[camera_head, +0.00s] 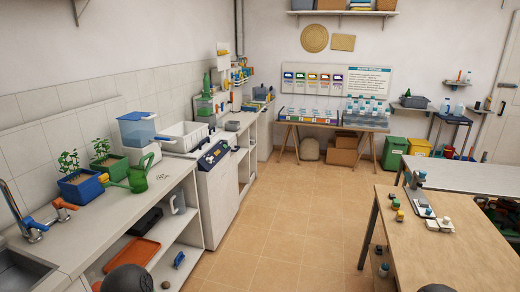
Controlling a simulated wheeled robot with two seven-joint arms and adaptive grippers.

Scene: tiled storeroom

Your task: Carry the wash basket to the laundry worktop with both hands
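A white open container (187,136), which looks like a basket, stands on the left side near the white front-panelled machine (217,195). I cannot tell for sure that it is the wash basket. A long pale worktop (130,215) runs along the left wall; no label shows whether it is the laundry worktop. Neither gripper is in view. Only dark rounded parts, probably of my own arms, show at the bottom edge, far from the container.
A blue-lidded clear container (137,129), green watering can (141,174), potted plants and sink (20,272) occupy the left worktop. A wooden table (455,250) with small items stands at right. The tiled floor (285,225) between is clear. Green (394,153) and yellow bins stand farther back.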

